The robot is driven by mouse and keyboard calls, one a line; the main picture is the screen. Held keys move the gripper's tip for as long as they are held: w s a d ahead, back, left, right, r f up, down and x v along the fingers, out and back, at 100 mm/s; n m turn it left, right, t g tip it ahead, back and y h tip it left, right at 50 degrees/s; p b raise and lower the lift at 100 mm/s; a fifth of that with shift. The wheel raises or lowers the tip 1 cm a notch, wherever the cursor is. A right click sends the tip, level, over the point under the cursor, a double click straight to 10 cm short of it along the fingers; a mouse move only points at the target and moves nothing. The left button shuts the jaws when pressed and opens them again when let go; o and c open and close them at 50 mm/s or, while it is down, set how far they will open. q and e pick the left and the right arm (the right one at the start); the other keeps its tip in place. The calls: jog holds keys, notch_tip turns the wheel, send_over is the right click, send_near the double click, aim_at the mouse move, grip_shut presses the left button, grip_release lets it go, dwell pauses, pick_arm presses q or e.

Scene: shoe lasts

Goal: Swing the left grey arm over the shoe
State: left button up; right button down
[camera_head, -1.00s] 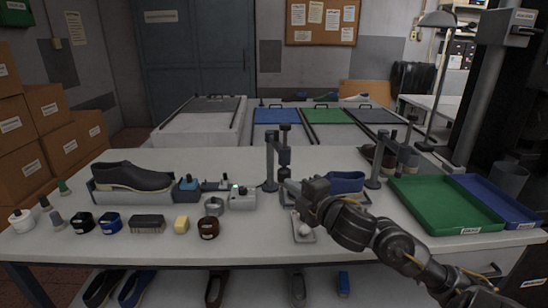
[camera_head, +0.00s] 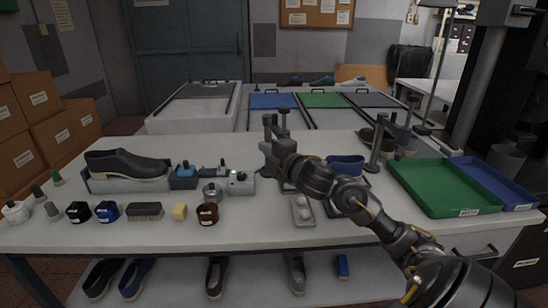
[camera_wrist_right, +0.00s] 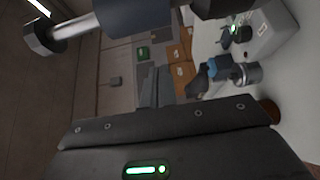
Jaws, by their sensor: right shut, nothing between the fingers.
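The blue shoe (camera_head: 346,165) sits in the fixture, between its two posts, partly covered by my right arm. The left grey arm (camera_head: 271,123) tops the left post and carries an upright dark plunger (camera_head: 284,118) at its right end. It stays left of the shoe, not over it. My right gripper (camera_head: 274,156) is shut and empty at the left post, hiding its lower part; whether it touches the post I cannot tell. In the wrist view, a silver rod with a dark hexagonal end (camera_wrist_right: 60,35) shows close by at the top. My left gripper is out of view.
The right post (camera_head: 378,150) stands right of the shoe. A grey box with a green light (camera_head: 241,184) is left of my gripper. A small tray (camera_head: 302,212) lies in front. A green tray (camera_head: 440,187) is at the right. The front table edge is mostly clear.

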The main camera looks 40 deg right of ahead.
pick_arm(q)
jog(key=shift+s+a+r+p, duration=0.15)
jog(key=shift+s+p, duration=0.15)
jog(key=shift+s, duration=0.8)
pick_arm(e)
jog(key=d, duration=0.2)
jog(key=s+d, duration=0.1)
jog(key=shift+d, duration=0.4)
pick_arm(q)
jog(key=shift+w, duration=0.1)
